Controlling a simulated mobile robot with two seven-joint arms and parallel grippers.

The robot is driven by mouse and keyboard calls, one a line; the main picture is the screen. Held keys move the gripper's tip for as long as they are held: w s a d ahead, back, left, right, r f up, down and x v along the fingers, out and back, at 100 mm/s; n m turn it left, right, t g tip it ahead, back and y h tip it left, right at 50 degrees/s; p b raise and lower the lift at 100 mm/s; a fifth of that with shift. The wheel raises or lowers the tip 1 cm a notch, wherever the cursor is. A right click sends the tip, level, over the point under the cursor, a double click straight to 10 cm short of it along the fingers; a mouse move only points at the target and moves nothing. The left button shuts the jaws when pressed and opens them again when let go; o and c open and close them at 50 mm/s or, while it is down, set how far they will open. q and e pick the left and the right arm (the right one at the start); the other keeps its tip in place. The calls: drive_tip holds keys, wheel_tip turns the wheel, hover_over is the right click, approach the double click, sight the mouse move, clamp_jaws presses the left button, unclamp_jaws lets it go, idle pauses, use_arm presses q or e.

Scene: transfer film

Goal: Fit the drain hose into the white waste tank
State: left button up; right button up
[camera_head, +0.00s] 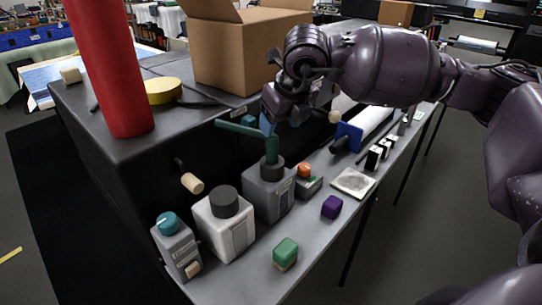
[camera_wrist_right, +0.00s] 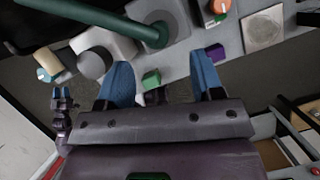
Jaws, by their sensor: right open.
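The green drain hose (camera_head: 240,129) runs out from the dark machine and bends down. Its lower end stands at the dark collar of a grey tank (camera_head: 262,196), seemingly in it. The white waste tank (camera_head: 222,232) stands just left of the grey one, with a dark round cap on top. In the right wrist view the hose (camera_wrist_right: 112,16) crosses above the white tank (camera_wrist_right: 118,45). My right gripper (camera_head: 268,122) is open and empty, close to the hose bend. Its blue fingers (camera_wrist_right: 163,75) spread apart in the wrist view. A small blue-tipped shape (camera_wrist_right: 61,105), perhaps my left gripper, shows there too.
A box with a teal knob (camera_head: 176,243) stands left of the white tank. A green block (camera_head: 285,253), a purple block (camera_head: 332,207) and a flat square plate (camera_head: 353,183) lie along the front. A red cylinder (camera_head: 108,65) and a cardboard box (camera_head: 240,48) stand on the machine.

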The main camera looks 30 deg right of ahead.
sight(270, 146)
drive_tip(key=x, duration=0.9)
drive_tip(key=shift+w+a, duration=0.1)
drive_tip(key=shift+a, duration=0.1)
drive_tip(key=c, duration=1)
